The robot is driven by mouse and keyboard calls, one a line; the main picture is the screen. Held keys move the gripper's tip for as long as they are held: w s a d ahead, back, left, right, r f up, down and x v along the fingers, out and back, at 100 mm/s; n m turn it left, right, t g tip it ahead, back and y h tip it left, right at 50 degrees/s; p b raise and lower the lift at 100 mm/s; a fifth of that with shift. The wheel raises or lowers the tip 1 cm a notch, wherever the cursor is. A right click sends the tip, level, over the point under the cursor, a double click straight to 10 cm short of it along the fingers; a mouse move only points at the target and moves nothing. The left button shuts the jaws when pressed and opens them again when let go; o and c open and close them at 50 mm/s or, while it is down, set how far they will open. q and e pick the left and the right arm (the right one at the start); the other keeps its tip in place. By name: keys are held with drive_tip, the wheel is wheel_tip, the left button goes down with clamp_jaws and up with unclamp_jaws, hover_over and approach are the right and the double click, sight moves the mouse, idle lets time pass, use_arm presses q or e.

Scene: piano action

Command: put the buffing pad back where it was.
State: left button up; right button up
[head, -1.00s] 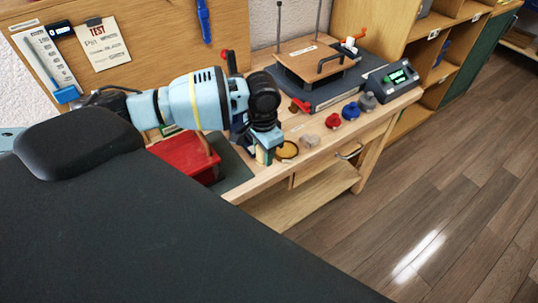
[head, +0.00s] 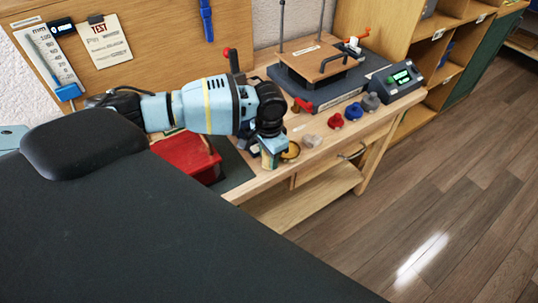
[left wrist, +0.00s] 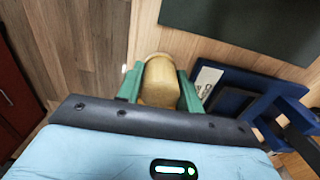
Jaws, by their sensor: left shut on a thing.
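My left gripper (head: 272,158) is low over the front edge of the workbench (head: 262,184). In the left wrist view its green fingers (left wrist: 160,88) are shut on a tan, round-ended thing (left wrist: 159,80), which looks like the buffing pad. In the head view the fingers mostly hide it. I cannot tell whether the held pad touches the bench. My right gripper is not in view.
Red (head: 336,121), blue (head: 354,111) and grey (head: 370,102) knobs stand right of the disc, with a pale one (head: 311,140) nearer. Behind are a dark-based press (head: 330,92) and a display box (head: 396,80). A red box (head: 187,155) sits left, beside a dark mat (head: 233,168).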

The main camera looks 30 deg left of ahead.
use_arm(q)
drive_tip(key=o, duration=0.9)
drive_tip(key=shift+f, duration=0.15)
wheel_tip(320, 180, up, 11)
drive_tip(key=shift+r+p, duration=0.15)
drive_tip(key=shift+p, duration=0.4)
drive_tip(key=shift+r, duration=0.5)
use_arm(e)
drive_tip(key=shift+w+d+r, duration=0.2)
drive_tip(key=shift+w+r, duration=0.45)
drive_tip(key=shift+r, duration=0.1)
use_arm(q)
drive_tip(key=shift+d+f, duration=0.1)
